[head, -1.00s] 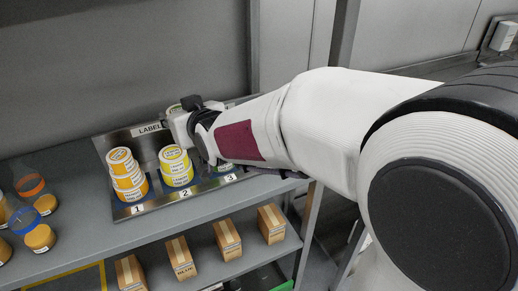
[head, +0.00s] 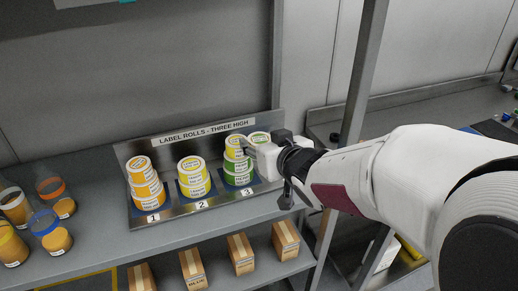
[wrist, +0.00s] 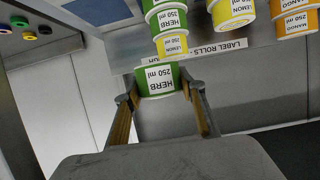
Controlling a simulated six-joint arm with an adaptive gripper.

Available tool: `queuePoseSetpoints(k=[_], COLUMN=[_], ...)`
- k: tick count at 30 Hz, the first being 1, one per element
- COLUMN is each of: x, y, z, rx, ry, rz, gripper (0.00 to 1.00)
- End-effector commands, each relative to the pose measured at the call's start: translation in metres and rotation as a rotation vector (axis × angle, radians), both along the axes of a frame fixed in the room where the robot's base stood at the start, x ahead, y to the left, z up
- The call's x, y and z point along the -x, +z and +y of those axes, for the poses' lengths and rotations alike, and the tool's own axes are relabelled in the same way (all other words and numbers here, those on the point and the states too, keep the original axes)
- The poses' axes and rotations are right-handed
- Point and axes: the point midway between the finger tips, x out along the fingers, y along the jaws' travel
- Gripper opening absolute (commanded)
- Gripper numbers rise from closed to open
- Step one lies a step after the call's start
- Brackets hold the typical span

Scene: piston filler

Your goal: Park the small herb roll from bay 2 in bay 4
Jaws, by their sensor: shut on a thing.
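My gripper (wrist: 163,100) is shut on a green roll labelled HERB 250 ml (wrist: 160,80). In the head view the held roll (head: 259,138) shows just right of the bay 3 stack, partly hidden by my gripper. Bay 2 holds a stack of yellow lemon rolls (head: 193,178). Bay 3 holds green herb rolls (head: 238,167) with a smaller yellow lemon roll (wrist: 172,44) on top. Bay 4 is hidden behind my gripper and wrist. I cannot tell whether the held roll touches the rack.
Bay 1 holds orange mango rolls (head: 146,187). The rack's back panel carries a sign (head: 207,132) reading LABEL ROLLS - THREE HIGH. Jars (head: 55,236) stand at the left of the shelf. Cartons (head: 240,254) stand on the lower shelf.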

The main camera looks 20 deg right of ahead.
Motion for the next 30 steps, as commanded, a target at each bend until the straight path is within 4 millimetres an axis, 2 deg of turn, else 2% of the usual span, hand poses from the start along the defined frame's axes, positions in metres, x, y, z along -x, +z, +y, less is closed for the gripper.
queuePoseSetpoints(k=[3, 18, 24, 30], x=[-0.008, -0.063, -0.078, -0.083], y=[-0.002, -0.02, -0.029, -0.032], z=[-0.019, -0.073, -0.088, -0.094], rx=[-0.003, -0.004, -0.001, 0.0], ry=[-0.041, -0.182, -0.223, -0.239], rz=[-0.002, -0.004, 0.001, 0.004], gripper=[0.12, 0.12, 0.12, 0.12])
